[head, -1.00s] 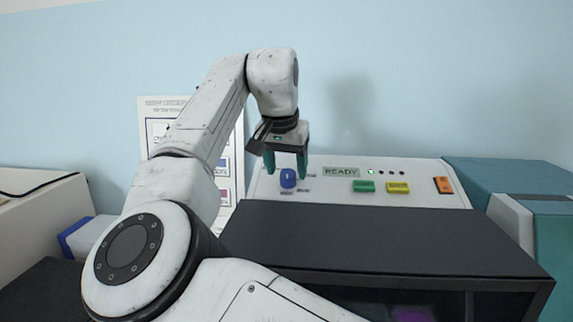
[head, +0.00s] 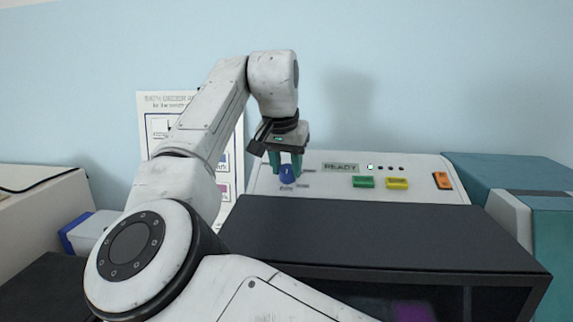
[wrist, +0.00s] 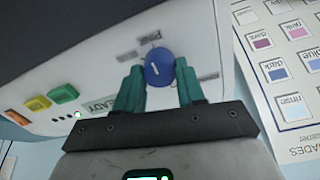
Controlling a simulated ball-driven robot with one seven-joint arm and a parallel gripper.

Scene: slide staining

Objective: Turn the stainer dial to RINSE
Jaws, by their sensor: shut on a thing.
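The stainer dial (head: 287,175) is a blue round knob with a white pointer line, at the left of the stainer's pale sloping panel (head: 325,189). In the wrist view the dial (wrist: 159,68) sits between the teal fingers. My gripper (head: 286,168) comes down from above and is shut on the dial, one finger on each side. The gripper also shows in the wrist view (wrist: 159,85). The display (head: 341,168) reads READY.
Green (head: 363,182), yellow (head: 397,184) and orange (head: 443,180) buttons sit right of the dial. A dark cover (head: 370,235) lies in front of the panel. A teal machine (head: 520,185) stands at right. A wall chart (head: 160,110) hangs behind my arm.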

